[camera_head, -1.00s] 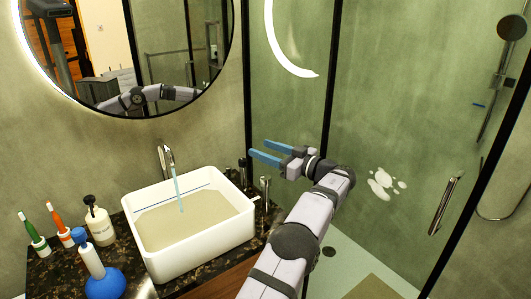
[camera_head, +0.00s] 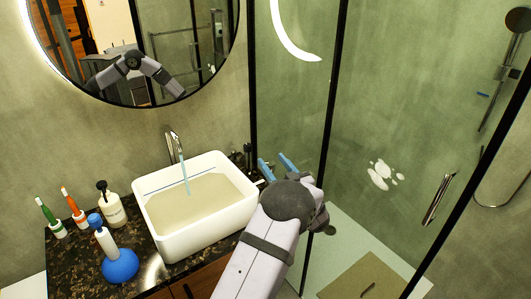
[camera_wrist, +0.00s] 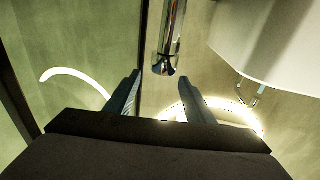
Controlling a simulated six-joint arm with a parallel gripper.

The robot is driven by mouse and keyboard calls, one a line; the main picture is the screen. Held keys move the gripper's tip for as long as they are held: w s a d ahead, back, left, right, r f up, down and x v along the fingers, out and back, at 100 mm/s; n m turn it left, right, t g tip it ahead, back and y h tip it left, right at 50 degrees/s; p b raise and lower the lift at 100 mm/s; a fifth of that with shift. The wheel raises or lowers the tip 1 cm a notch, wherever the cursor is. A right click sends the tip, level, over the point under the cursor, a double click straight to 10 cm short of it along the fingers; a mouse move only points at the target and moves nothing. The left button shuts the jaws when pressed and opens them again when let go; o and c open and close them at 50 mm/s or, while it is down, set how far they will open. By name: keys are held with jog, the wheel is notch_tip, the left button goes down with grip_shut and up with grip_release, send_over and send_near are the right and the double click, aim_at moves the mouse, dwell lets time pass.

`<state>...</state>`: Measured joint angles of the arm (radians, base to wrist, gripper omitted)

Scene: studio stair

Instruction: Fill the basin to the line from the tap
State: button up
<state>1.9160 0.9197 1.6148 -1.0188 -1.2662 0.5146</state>
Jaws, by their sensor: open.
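The white basin (camera_head: 243,228) stands on the dark counter and holds water (camera_head: 188,205). A dark line (camera_head: 165,187) runs along its inside back wall, and the water surface lies below it. The chrome tap (camera_head: 171,138) stands behind the basin, and a bluish stream (camera_head: 184,175) runs from it into the water. My gripper (camera_head: 274,165) is open and empty, just right of the basin.
The glass shower wall (camera_head: 292,120) is close behind and right of my gripper. A round mirror (camera_head: 190,55) hangs above.

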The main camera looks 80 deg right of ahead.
jog(key=shift+s+a+f+g, duration=0.1)
jog(key=shift+a+f+g, duration=0.4)
jog(key=shift+f, duration=0.3)
jog(key=p+x, duration=0.1)
jog(key=x, duration=0.6)
jog(key=shift+d, duration=0.15)
jog(key=shift+r, duration=0.1)
jog(key=shift+c, duration=0.3)
jog(key=c, duration=1)
